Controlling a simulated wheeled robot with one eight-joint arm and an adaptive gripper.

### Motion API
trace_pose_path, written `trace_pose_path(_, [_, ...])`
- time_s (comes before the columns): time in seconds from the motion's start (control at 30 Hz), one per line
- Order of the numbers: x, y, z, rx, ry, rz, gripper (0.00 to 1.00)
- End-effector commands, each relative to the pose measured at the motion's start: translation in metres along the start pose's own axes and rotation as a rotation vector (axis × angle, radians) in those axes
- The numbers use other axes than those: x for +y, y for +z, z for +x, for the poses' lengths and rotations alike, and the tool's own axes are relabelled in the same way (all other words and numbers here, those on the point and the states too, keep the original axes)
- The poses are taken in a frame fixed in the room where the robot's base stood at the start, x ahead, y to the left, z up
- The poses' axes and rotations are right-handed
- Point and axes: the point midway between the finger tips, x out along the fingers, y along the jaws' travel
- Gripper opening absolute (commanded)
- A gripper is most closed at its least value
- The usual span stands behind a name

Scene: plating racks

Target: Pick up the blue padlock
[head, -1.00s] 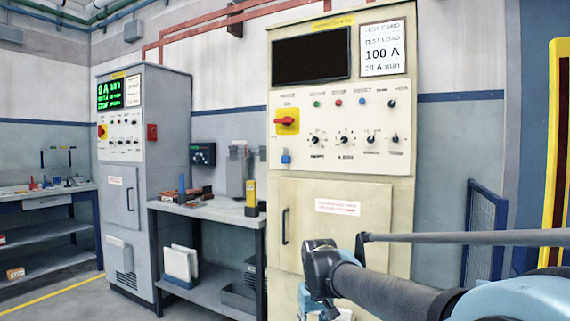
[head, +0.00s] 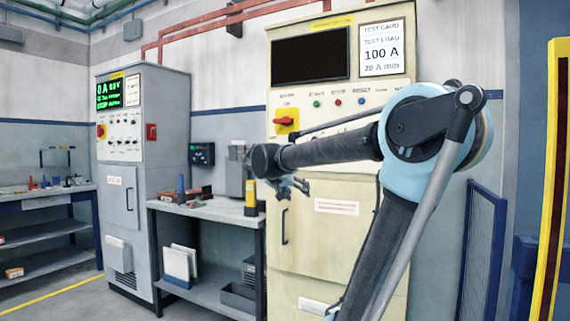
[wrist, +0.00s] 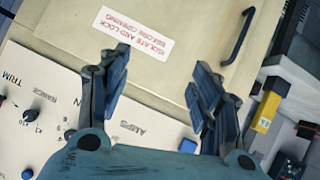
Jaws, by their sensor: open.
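The blue padlock (wrist: 188,146) shows in the wrist view as a small bright blue patch at the edge of the cream cabinet's panel. Its lower part in that view is hidden by my gripper's body. In the head view my arm hides it. My gripper (head: 287,187) is in front of the cream cabinet, below the red rotary switch. In the wrist view my gripper (wrist: 160,62) has its two fingers spread wide with nothing between them. The padlock appears near the base of the right finger, apart from the fingertips.
The cream cabinet (head: 345,260) has a door with a handle, knobs and a red switch (head: 286,121). A workbench (head: 205,212) with a yellow-black device (head: 251,198) stands to its left. A grey cabinet (head: 122,175) is beyond. A blue mesh barrier (head: 482,250) is at right.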

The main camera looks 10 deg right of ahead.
Motion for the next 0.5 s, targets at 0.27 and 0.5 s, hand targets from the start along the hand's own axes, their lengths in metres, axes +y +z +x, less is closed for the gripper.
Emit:
trace_pose_path(0.27, [-0.089,-0.126,-0.047,0.3,-0.05,0.169,0.58])
trace_pose_path(0.5, [-0.122,-0.165,-0.07,0.405,-0.092,0.236,0.58])
